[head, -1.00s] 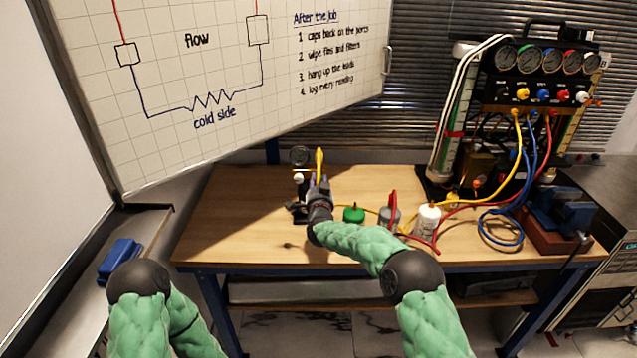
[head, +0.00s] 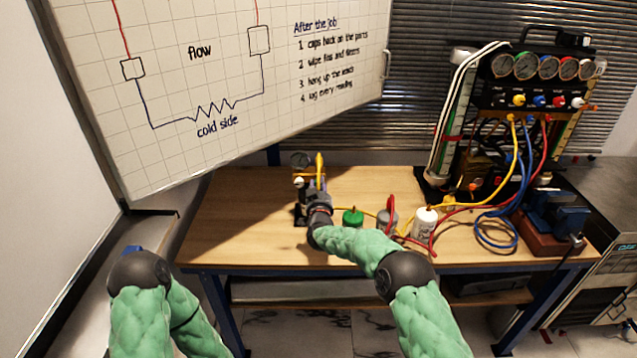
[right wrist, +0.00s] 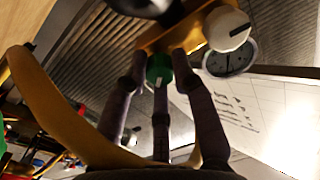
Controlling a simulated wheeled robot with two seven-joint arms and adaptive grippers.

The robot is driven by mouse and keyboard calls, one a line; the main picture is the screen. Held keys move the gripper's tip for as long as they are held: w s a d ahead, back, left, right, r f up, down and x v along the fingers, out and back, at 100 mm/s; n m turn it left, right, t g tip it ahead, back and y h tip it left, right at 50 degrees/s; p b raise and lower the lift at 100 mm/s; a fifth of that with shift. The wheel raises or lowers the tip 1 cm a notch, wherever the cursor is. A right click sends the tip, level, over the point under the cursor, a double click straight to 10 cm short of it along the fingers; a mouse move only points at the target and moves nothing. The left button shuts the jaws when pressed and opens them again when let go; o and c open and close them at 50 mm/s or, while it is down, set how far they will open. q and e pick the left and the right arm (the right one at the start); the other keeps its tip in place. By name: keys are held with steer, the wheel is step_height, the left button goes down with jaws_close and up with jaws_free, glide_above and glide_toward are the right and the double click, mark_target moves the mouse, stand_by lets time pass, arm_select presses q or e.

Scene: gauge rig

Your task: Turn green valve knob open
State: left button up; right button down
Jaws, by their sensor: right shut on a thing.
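The green valve knob (right wrist: 158,69) shows in the right wrist view, on a brass-coloured valve body (right wrist: 183,30). My right gripper (right wrist: 160,82) has its dark fingers around the knob and is shut on it. A white knob (right wrist: 228,29) and a round gauge (right wrist: 230,60) sit beside it on the same body. In the head view my right gripper (head: 316,190) is at the small gauge assembly (head: 301,161) on the bench, and hides the green knob there. My left gripper is not in view; only my left elbow and arm show.
A green can (head: 352,217), a grey can (head: 386,222) and a white bottle (head: 424,222) stand right of the gripper on the wooden bench (head: 240,225). A yellow hose (head: 470,200) leads to the manifold panel (head: 540,85). A blue vise (head: 553,218) is far right.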

steer(key=n+p, duration=0.2)
steer(key=n, duration=0.3)
steer(key=shift+n, duration=0.3)
steer(key=shift+f+n+p, duration=0.1)
steer(key=shift+n+p, duration=0.9)
steer(key=shift+n, duration=1.1)
steer(key=c, duration=1)
jaws_free()
steer(key=s, duration=1.2)
steer(key=shift+d, duration=0.2)
